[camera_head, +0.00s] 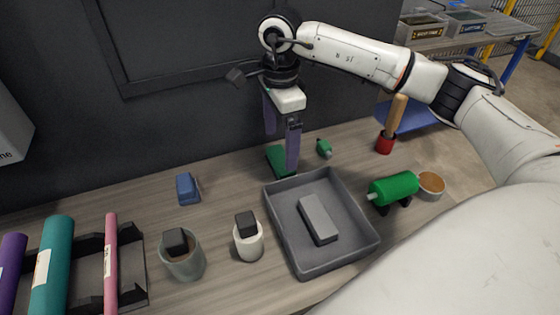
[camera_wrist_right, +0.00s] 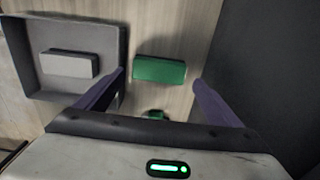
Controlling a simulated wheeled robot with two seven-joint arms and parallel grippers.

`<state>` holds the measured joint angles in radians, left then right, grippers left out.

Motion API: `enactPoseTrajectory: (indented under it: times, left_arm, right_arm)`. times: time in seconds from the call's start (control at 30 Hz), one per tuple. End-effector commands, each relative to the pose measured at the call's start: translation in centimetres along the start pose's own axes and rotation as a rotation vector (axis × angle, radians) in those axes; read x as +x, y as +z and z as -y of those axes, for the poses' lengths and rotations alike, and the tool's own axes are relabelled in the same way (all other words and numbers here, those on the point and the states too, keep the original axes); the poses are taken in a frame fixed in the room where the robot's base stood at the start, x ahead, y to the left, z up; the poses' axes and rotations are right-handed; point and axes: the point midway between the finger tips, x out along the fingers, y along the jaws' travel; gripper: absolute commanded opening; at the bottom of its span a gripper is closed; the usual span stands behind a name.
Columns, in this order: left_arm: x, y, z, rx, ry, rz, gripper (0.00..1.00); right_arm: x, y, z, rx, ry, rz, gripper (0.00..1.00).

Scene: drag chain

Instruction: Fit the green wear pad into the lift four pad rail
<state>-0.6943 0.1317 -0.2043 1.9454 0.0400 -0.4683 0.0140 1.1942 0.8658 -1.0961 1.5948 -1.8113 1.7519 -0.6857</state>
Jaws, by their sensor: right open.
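A green block, which looks like the wear pad (camera_head: 279,158), lies on the table at the back, just behind the grey tray. My right gripper (camera_head: 281,151) is open and points down over it. In the right wrist view the green pad (camera_wrist_right: 159,71) lies between the two purple fingers of the right gripper (camera_wrist_right: 158,78), with a gap on each side. One finger hides part of the pad in the head view. I cannot make out the lift four pad rail. My left gripper is not in view.
A grey tray (camera_head: 275,213) holds a grey block (camera_head: 319,219). Around it stand a blue block (camera_head: 187,188), two cups with dark blocks, a small green item (camera_head: 324,148), a green cylinder (camera_head: 393,188) and a brown-filled bowl (camera_head: 431,185). Rolls lie left. A dark wall rises behind.

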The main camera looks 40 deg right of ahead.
Motion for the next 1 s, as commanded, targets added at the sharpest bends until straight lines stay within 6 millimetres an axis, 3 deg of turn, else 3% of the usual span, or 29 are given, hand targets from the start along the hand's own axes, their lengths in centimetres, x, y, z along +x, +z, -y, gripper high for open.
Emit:
enactPoseTrajectory:
  times: [0.23,0.53,0.57,0.8,1.0]
  left_arm:
    - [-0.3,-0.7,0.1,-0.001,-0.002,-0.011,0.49]
    - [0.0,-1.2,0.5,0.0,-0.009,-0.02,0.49]
    - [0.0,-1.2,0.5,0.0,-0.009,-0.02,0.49]
    - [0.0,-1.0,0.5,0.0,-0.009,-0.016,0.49]
    - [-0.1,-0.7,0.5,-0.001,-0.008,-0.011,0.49]
  right_arm:
    - [3.7,-0.1,-0.3,0.0,0.003,-0.003,0.88]
    - [4.4,-0.1,-0.3,-0.001,0.001,-0.001,0.88]
    - [4.4,-0.1,-0.3,-0.001,0.001,-0.001,0.86]
    - [4.4,0.0,-0.3,0.0,0.001,-0.001,0.47]
    - [4.3,0.0,-0.2,0.0,0.0,0.0,0.47]
